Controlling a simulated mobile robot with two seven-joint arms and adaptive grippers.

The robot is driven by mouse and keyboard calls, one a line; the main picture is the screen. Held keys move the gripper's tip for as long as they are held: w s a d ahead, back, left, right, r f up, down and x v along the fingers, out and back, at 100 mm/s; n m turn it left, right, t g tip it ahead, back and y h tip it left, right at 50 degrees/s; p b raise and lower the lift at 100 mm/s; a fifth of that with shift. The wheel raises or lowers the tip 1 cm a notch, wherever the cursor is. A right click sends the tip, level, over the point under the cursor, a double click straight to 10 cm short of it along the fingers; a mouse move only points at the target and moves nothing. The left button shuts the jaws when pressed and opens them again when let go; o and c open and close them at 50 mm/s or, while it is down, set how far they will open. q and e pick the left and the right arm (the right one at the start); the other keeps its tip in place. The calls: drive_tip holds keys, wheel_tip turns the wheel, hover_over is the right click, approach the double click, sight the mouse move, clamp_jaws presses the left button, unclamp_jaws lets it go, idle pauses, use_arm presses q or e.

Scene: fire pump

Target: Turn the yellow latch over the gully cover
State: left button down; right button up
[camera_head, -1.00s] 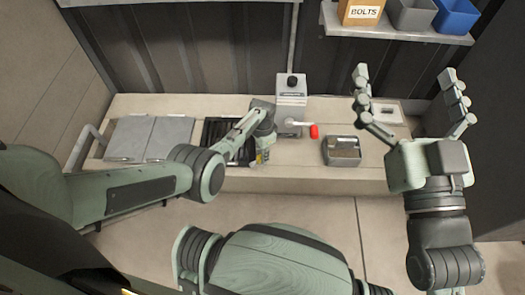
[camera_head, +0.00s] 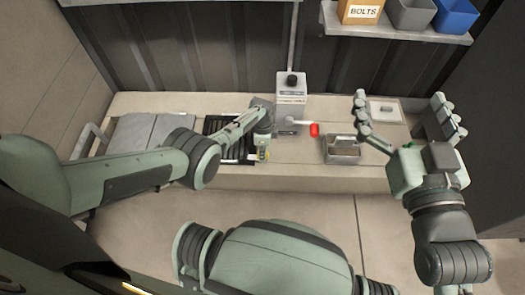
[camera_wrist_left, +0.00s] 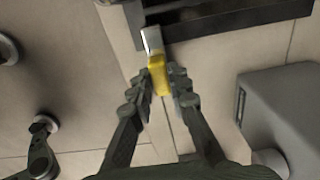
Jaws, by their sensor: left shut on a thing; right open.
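The yellow latch (camera_wrist_left: 158,75) is between the fingers of my left gripper (camera_wrist_left: 162,88), which is shut on it in the left wrist view. A bright metal end (camera_wrist_left: 152,40) reaches from it toward the dark grated gully cover (camera_wrist_left: 228,12). In the head view the left gripper (camera_head: 263,143) is at the right end of the black gully cover (camera_head: 214,128). A little yellow of the latch (camera_head: 264,154) shows below the fingers, which hide the rest. My right gripper (camera_head: 402,108) is open and empty over the right part of the bench.
A grey box with a black knob (camera_head: 291,97) and a red-ended lever (camera_head: 314,130) stand just right of the left gripper. A metal caddy (camera_head: 342,149) is further right. Grey plates (camera_head: 150,132) lie left of the gully cover. A shelf with bins (camera_head: 400,34) hangs above.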

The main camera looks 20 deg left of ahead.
idle(0.3)
use_arm(q)
drive_tip(key=c, duration=1.4)
unclamp_jaws()
drive_tip(key=shift+c, duration=0.2)
drive_tip(key=shift+r, duration=0.1)
wheel_tip(320, 180, up, 12)
